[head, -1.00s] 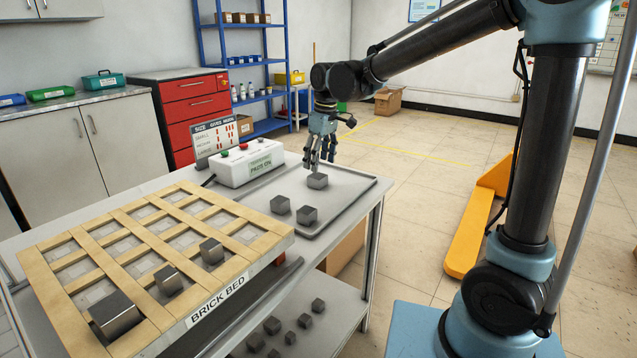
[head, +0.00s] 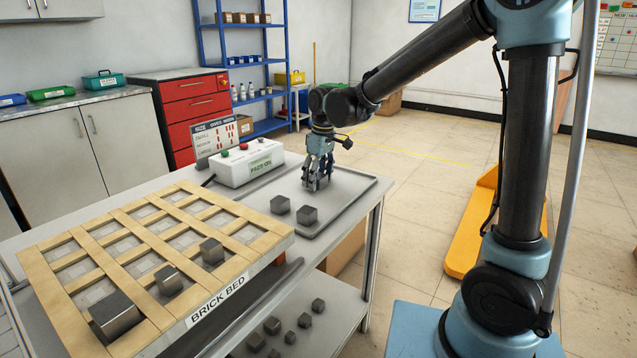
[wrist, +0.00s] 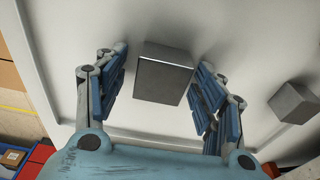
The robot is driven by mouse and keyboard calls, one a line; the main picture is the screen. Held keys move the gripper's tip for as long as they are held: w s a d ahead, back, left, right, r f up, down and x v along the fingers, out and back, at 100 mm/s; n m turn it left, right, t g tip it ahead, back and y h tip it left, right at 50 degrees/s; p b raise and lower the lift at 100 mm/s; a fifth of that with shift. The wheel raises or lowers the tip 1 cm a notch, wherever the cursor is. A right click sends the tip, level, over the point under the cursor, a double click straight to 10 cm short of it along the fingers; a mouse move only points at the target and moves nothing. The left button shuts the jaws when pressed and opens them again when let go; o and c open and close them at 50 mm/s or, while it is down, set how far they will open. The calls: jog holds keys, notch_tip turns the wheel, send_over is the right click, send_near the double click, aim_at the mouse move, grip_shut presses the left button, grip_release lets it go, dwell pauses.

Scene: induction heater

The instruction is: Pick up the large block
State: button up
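A grey metal block (wrist: 163,75) sits on the tray (head: 345,205), between the spread fingers of my gripper (wrist: 160,85). My gripper is open, with a clear gap to the block on the left and a narrow one on the right. In the head view my gripper (head: 317,184) is low over the back of the tray and mostly hides this block. Two other grey blocks stand nearer on the tray, a left one (head: 280,205) and a right one (head: 307,215). One block (wrist: 297,102) also shows at the right of the wrist view.
The wooden brick bed (head: 205,307) holds three metal blocks in its front row, the biggest (head: 115,317) at the left. A white control box (head: 250,163) with buttons and a size sign (head: 213,139) stand behind the tray. Several blocks lie on the lower shelf.

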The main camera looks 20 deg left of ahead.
grip_shut()
